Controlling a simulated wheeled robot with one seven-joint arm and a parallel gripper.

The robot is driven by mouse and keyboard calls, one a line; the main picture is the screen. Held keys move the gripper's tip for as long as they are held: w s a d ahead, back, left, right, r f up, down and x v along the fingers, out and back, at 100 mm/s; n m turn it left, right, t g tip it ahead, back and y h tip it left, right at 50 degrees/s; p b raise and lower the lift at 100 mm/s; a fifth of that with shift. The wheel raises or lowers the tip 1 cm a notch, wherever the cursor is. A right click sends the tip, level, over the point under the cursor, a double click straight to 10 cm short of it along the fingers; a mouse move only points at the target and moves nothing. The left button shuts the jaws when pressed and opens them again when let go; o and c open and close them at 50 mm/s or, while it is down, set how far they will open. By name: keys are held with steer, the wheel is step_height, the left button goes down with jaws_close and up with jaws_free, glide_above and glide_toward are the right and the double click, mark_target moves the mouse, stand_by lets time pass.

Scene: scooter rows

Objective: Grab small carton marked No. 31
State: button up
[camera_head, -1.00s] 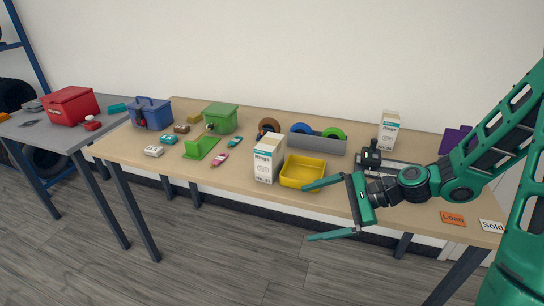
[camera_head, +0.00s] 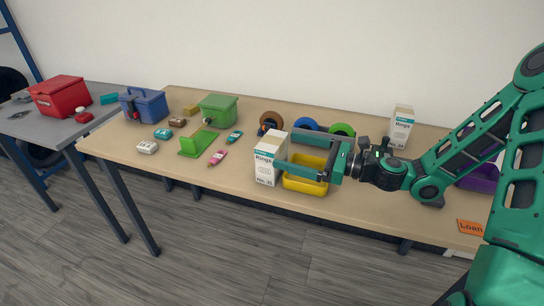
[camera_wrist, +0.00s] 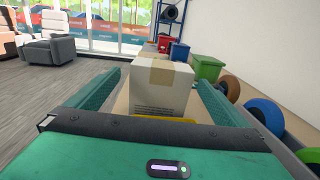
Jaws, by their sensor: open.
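A white carton (camera_head: 265,162) with a grey band and the word "Rings" stands upright near the front edge of the tan table. Its number line is too small to read surely. It also shows in the wrist view (camera_wrist: 157,88), with a tan tape strip on top. My gripper (camera_head: 285,151) is open, with its fingers pointing left at this carton. In the wrist view my gripper (camera_wrist: 160,82) has one finger at each side of the carton; contact cannot be told. A second similar white carton (camera_head: 402,128) stands at the back right.
A yellow bin (camera_head: 306,186) sits under my gripper, right beside the near carton. Tape rolls in a grey holder (camera_head: 318,137) are behind. A green stand (camera_head: 196,146), pink (camera_head: 218,157) and teal small items lie left. The Loan card (camera_head: 470,227) lies right.

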mark_target(272, 143)
steer(key=shift+w+x, duration=0.2)
steer(key=shift+x, duration=3.15)
steer(key=shift+d, duration=0.1)
steer(key=c, duration=1.1)
steer(key=shift+r, duration=0.15)
